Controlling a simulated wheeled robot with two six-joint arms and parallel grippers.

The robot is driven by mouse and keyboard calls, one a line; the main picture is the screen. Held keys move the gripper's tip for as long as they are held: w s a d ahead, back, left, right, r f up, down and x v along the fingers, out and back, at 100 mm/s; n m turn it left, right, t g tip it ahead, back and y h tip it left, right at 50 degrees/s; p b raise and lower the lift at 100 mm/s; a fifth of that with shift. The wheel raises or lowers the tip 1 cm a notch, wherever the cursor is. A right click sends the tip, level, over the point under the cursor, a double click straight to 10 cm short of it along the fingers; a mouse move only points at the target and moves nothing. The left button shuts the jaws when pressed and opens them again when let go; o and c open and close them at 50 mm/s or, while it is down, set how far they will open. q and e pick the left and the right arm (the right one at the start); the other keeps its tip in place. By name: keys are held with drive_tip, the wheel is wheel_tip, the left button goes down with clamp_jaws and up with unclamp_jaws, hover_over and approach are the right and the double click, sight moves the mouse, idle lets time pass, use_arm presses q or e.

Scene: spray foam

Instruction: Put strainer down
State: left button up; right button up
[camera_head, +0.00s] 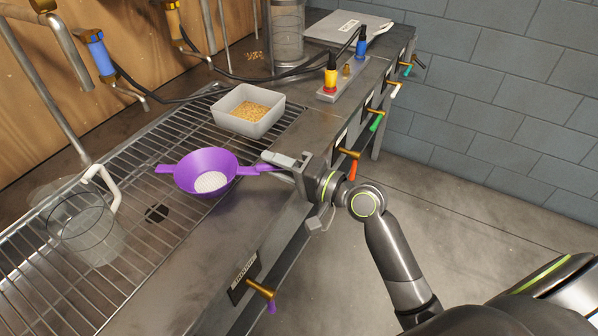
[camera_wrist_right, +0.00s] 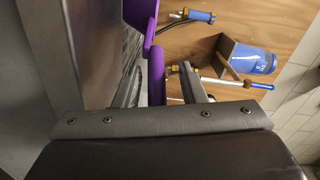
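The purple strainer (camera_head: 207,172) has a pale mesh bottom and sits level over the right edge of the wire rack. I cannot tell whether it touches the rack. Its handle points right, between the fingers of my right gripper (camera_head: 276,167). In the right wrist view the purple handle (camera_wrist_right: 157,80) lies between the two fingers (camera_wrist_right: 165,85), with a visible gap to the right finger. My right gripper looks open around the handle. My left gripper is not in view.
A clear jug (camera_head: 88,232) with a white handle stands left on the wire rack (camera_head: 45,275). A grey box of grain (camera_head: 240,120) is behind the strainer. Coloured valve handles line the counter front.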

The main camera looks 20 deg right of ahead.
drive_tip(key=b+v, duration=0.1)
drive_tip(key=v, duration=1.1)
